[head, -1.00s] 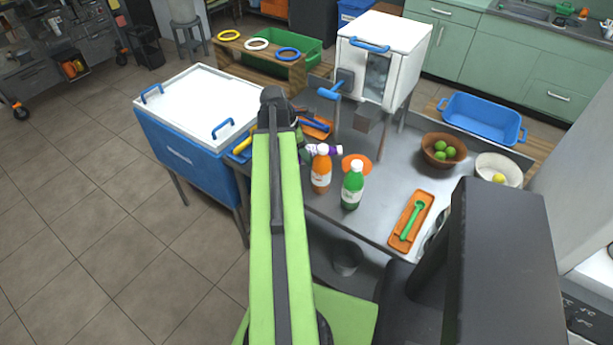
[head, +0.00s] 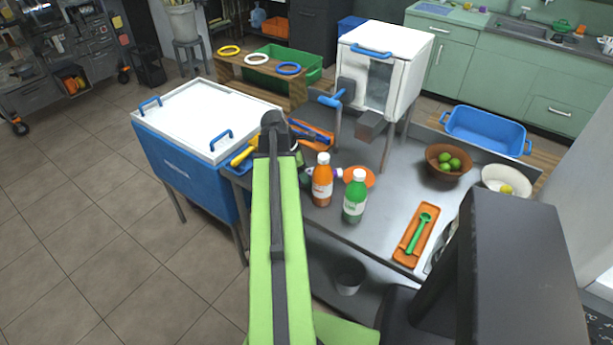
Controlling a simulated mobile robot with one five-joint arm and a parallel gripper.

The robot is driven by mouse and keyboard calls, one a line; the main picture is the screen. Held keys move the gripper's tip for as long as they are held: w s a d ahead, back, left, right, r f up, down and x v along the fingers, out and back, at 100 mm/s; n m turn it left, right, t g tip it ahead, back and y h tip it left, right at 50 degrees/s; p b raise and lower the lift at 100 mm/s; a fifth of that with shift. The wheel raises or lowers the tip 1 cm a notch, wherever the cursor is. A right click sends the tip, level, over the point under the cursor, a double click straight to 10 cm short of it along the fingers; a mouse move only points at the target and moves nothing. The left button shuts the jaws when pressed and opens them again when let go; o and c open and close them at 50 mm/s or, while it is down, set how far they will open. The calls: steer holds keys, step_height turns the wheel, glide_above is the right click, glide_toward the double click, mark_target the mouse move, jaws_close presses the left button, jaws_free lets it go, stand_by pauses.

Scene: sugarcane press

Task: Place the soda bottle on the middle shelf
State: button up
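An orange soda bottle (head: 322,184) and a green soda bottle (head: 355,199) stand upright side by side on the metal table (head: 390,203), near its front edge. A small purple-and-white item (head: 338,172) shows behind the orange bottle. It is mostly hidden, and I cannot tell whether it lies on the table or is held. My green arm reaches up the middle of the picture to a dark joint left of the bottles. My gripper is hidden behind the arm. I cannot identify a middle shelf in this view.
A blue cooler (head: 182,172) with a white lid stands at the left. A white cabinet (head: 405,66) stands at the back. Floor at left is clear.

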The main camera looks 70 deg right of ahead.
steer(key=shift+r+p, duration=0.55)
steer(key=p+v, duration=1)
steer(key=v, duration=0.1)
steer(key=shift+w+a+r+p, duration=0.1)
steer(key=shift+a+r+p, duration=0.05)
steer(key=shift+r+p, duration=0.15)
steer(key=shift+f, duration=0.15)
steer(key=w+a+f+m+t, duration=0.1)
steer(key=w+a+m+t, duration=0.15)
steer(key=w+a, duration=2.3)
steer(key=a, duration=0.4)
steer(key=w+a+m+t+y, duration=0.1)
steer(key=w+a, duration=0.3)
steer(key=a, duration=0.4)
steer(key=shift+w+f, duration=0.2)
steer(key=shift+f, duration=0.2)
steer(key=shift+o, duration=0.4)
steer(key=w+a+m+y, duration=0.1)
steer(key=a+m, duration=0.1)
steer(key=a, duration=1.5)
steer(key=shift+w+a, duration=0.25)
steer(key=shift+a, duration=0.05)
